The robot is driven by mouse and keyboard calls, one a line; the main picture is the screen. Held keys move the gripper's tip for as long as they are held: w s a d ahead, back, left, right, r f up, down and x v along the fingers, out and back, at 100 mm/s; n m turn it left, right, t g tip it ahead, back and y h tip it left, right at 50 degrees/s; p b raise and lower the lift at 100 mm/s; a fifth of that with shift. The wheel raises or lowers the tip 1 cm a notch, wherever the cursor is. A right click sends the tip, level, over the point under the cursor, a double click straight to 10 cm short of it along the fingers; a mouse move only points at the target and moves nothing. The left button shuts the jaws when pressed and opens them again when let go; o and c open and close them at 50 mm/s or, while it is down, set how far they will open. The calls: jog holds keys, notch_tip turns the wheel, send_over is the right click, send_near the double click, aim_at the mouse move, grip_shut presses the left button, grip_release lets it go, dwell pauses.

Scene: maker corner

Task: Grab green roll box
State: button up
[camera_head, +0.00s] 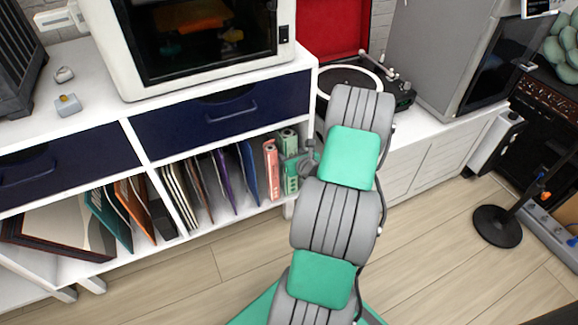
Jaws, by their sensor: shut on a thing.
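The green roll box (290,183) stands upright at the right end of the low open shelf, partly hidden by my gripper. My arm reaches from the bottom of the view to the shelf. My gripper (292,163) is at the green roll box, shut on it around the middle of its height. The fingertips are small and partly hidden in this view. A pink-red roll box (271,167) stands upright directly left of the green one.
Thin books or sleeves (222,180) stand left on the shelf, under navy drawers (215,115). A white-framed machine (205,45) stands on top. A turntable (350,82) stands on the right-hand cabinet. Wooden floor (440,240) is clear to the right, up to a round black base (497,226).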

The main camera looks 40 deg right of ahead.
grip_shut()
dwell(0.4)
